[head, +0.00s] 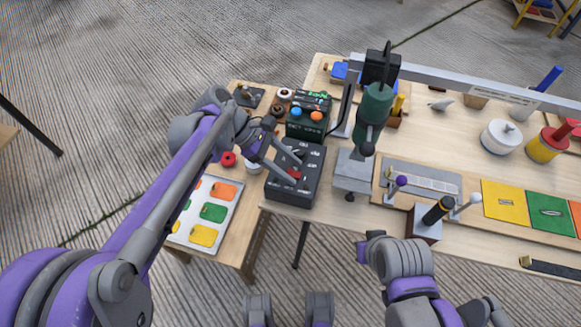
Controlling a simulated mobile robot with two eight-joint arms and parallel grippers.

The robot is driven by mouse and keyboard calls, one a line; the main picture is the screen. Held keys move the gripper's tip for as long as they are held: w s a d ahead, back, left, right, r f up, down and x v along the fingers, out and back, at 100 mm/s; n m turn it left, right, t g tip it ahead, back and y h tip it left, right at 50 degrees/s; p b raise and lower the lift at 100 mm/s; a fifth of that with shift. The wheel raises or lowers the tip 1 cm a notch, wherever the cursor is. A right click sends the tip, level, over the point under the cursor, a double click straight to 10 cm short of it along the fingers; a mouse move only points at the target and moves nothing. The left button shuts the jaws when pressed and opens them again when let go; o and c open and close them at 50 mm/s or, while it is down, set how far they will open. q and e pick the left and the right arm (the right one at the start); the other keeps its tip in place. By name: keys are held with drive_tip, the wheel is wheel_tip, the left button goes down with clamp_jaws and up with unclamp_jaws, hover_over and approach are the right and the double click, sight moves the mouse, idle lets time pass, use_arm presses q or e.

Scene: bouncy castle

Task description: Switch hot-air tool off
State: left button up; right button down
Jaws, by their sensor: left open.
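The hot-air tool (373,108) is a dark green body with a black top, held upright in a grey stand on the workbench. A black control box (291,192) with a red switch (294,174) sits left of it at the bench edge. My left gripper (289,172) is open over the box, its fingers at the red switch. Contact with the switch cannot be told, and the fingers hide part of the box top. My right arm shows at the lower right, but I cannot make out its gripper.
A dark unit with blue and orange knobs (307,116) stands behind the box. A tray of coloured patches (206,213) lies on the left table, beneath my left arm. A purple-topped tool (398,184), a black-handled tool (438,210) and a white pot (501,138) are to the right.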

use_arm(q)
drive_tip(key=shift+d+f, duration=0.15)
drive_tip(key=shift+f, duration=0.05)
clamp_jaws()
